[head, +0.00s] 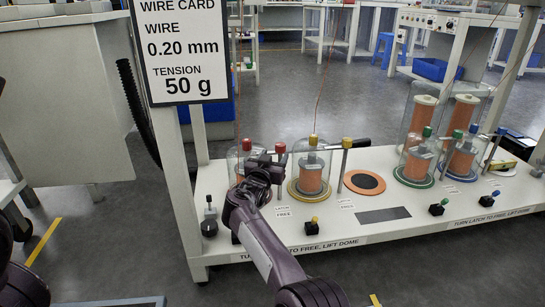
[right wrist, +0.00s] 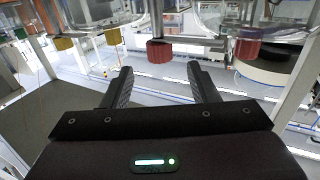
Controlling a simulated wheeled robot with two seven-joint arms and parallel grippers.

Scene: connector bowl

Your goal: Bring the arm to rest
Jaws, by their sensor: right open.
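My right gripper (head: 264,166) is in front of the leftmost glass dome on the white bench, beside its red knob (head: 246,145). Its two dark fingers stand apart with nothing between them in the right wrist view (right wrist: 160,75). A red knob (right wrist: 160,50) shows beyond the fingertips there, apart from them as far as I can tell. My right arm (head: 262,238) reaches up from the lower middle and hides part of the bench front. My left gripper is out of view; only dark parts of my body show at the left edge.
A yellow-knobbed dome (head: 311,172) over a copper spool stands just right of the gripper. A red-topped post (head: 280,148) is very close. More domes (head: 416,160) stand farther right. A wire card (head: 181,48) hangs at upper left. The floor in front is clear.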

